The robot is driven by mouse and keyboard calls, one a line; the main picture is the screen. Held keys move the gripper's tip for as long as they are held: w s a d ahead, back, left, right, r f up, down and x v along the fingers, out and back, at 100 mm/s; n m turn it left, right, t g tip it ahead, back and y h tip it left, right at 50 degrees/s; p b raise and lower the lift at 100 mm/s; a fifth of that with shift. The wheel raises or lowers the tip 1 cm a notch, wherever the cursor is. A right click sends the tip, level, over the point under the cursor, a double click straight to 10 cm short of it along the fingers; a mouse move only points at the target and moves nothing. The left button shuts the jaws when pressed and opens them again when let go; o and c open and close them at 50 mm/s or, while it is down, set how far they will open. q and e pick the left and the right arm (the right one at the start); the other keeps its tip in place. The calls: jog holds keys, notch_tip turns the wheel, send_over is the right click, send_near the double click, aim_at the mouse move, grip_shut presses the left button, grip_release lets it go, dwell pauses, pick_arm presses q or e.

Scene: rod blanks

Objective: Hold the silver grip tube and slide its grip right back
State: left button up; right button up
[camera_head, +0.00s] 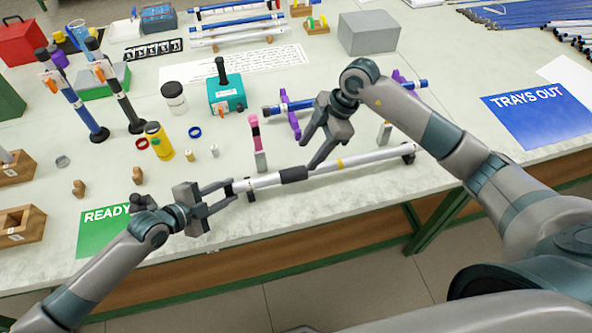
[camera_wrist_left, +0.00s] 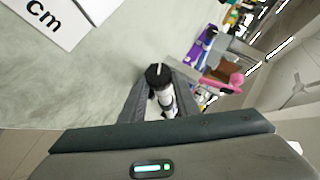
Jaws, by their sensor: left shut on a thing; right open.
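The silver grip tube (camera_head: 365,158) lies slanted near the table's front edge, with a black grip (camera_head: 293,174) around it left of its middle. A yellow band (camera_head: 339,163) rings the tube right of the grip. My left gripper (camera_head: 232,190) is shut on the tube's left end. In the left wrist view the tube's black end (camera_wrist_left: 158,75) shows between the fingers. My right gripper (camera_head: 308,153) is open and empty, with its fingertips just above and behind the tube, close to the grip's right end. I cannot tell whether a fingertip touches the tube.
A small block with a pink-topped tool (camera_head: 255,135) stands behind the tube. A blue tube on purple stands (camera_head: 290,112) lies farther back. A teal box (camera_head: 226,95) stands behind. A green sign (camera_head: 100,222) lies left, a blue sign (camera_head: 540,108) right. The table's front edge is close.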

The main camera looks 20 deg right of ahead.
aim_at(280, 174)
jog(key=x, duration=1)
jog(key=shift+s, duration=0.1)
jog(key=shift+c, duration=0.7)
grip_shut()
jog(key=a, duration=0.5)
jog(key=shift+o, duration=0.7)
grip_release()
jog(key=shift+d, duration=0.1)
jog(key=w+v, duration=0.1)
jog(key=v, duration=1.1)
jog(key=shift+s, duration=0.3)
